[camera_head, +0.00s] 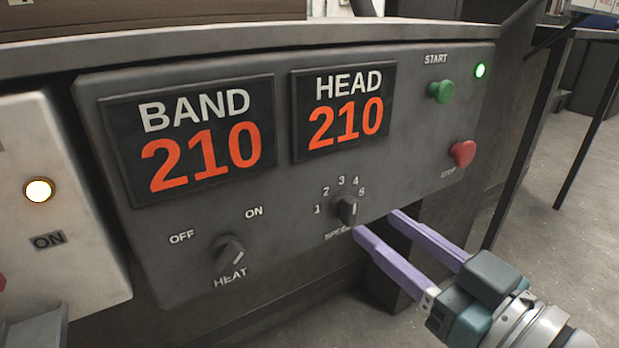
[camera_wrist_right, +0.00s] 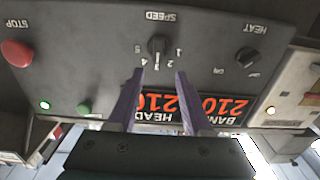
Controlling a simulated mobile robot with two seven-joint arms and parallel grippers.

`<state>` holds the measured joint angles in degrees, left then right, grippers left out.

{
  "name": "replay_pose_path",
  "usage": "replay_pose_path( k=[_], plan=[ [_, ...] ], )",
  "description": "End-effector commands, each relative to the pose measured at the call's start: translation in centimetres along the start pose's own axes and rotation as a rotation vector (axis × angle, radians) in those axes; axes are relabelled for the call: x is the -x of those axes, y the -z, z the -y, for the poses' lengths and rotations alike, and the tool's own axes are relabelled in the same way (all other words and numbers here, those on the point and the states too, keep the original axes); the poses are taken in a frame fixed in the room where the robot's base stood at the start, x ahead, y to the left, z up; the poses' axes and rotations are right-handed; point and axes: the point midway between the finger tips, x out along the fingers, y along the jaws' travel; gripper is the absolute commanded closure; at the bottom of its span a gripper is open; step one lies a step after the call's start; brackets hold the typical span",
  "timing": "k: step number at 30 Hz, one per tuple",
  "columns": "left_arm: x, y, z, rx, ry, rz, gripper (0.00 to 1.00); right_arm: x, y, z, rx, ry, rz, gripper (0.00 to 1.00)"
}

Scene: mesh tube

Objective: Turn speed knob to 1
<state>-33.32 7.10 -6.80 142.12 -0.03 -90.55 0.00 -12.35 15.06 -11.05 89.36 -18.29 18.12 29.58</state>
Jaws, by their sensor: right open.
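The speed knob (camera_head: 345,209) is a dark knob on the grey control panel (camera_head: 300,185), with the numbers 1 to 5 in an arc above it. In the right wrist view, upside down, the knob (camera_wrist_right: 157,45) has a pale mark that seems to point near 3; the exact setting is hard to read. My right gripper (camera_head: 375,223) has two purple fingers, spread apart and empty, just below and right of the knob. In the wrist view the gripper's fingertips (camera_wrist_right: 160,73) stand either side of the knob's line, short of it. My left gripper is not in view.
The heat knob (camera_head: 228,252) is left of the speed knob. BAND (camera_head: 205,140) and HEAD (camera_head: 340,110) displays both read 210. A green start button (camera_head: 441,92) and a red stop button (camera_head: 463,153) are at right. A white panel (camera_head: 60,210) with a lit lamp is at left.

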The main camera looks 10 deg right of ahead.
Motion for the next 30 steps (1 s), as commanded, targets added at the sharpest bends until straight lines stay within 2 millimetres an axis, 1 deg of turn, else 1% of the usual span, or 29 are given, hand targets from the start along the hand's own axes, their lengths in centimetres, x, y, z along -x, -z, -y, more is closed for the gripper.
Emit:
replay_pose_path(
  k=[1, 3, 6, 9, 14, 20, 23, 30],
  plan=[
    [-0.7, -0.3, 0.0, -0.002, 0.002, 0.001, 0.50, -1.2, -0.2, -0.1, 0.002, 0.000, -0.005, 0.50],
    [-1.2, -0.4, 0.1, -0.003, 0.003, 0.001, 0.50, -2.5, -0.3, -0.1, 0.001, 0.000, -0.004, 0.50],
    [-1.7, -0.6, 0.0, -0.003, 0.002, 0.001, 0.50, -4.1, -0.2, -0.1, 0.003, 0.000, -0.002, 0.50],
    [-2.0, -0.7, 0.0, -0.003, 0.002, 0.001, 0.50, -5.2, -0.2, -0.1, 0.000, -0.001, -0.001, 0.50],
    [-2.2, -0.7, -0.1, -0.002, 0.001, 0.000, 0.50, -5.9, -0.1, 0.0, 0.001, -0.001, 0.001, 0.50],
    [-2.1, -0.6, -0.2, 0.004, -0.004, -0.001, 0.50, -6.0, 0.0, 0.0, 0.001, -0.002, 0.002, 0.50],
    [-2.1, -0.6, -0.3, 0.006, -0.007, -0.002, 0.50, -6.0, 0.0, 0.0, 0.001, -0.002, 0.002, 0.59],
    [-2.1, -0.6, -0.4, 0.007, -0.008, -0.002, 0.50, -5.9, 0.0, -0.1, 0.001, -0.002, 0.002, 0.86]
  ],
)
